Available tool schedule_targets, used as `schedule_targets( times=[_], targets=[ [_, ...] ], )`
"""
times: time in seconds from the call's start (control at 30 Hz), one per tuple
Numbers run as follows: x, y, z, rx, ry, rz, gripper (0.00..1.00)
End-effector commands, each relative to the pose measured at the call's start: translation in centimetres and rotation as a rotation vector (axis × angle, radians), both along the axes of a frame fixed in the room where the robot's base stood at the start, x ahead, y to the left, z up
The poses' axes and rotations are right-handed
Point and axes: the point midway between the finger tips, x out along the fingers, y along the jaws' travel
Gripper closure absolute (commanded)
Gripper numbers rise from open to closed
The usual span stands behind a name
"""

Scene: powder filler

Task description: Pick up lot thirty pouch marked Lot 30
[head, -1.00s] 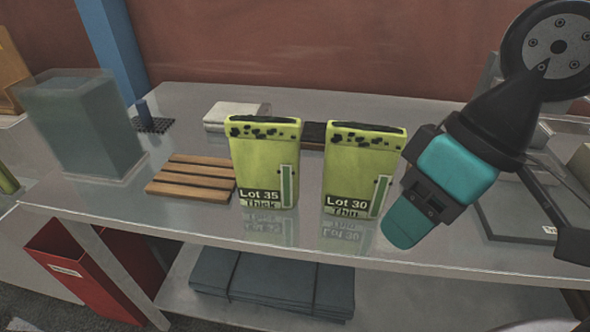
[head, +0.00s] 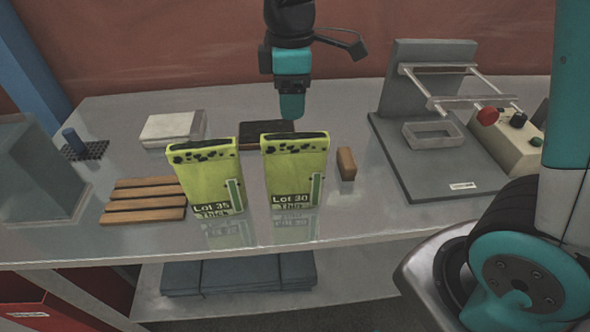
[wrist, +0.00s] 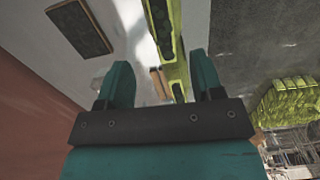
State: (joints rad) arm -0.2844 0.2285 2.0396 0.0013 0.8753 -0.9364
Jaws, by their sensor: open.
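The Lot 30 pouch (head: 293,172) is yellow-green, labelled Lot 30 Thin, and stands upright near the table's front edge.
A small brown block (head: 346,164) stands right of the Lot 30 pouch. A dark flat pad (head: 255,132) lies behind the pouches. A wooden slatted rack (head: 140,200) is at left. A grey sealing device (head: 410,190) stands at right. A white box (head: 172,128) is at the back.

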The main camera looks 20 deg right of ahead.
Motion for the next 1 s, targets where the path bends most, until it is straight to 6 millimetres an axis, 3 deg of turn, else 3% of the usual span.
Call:
schedule_targets(
  times=[0.13, 0.43, 0.7, 1.0],
  targets=[
    [-0.1, 0.0, -2.8, -0.001, 0.004, -0.001, 0.39],
    [-0.3, -0.2, -5.3, 0.000, 0.003, -0.001, 0.39],
    [-0.7, -0.5, -9.1, 0.000, 0.002, -0.001, 0.39],
    [-0.6, -0.5, -9.7, 0.002, -0.002, -0.001, 0.39]
  ],
)
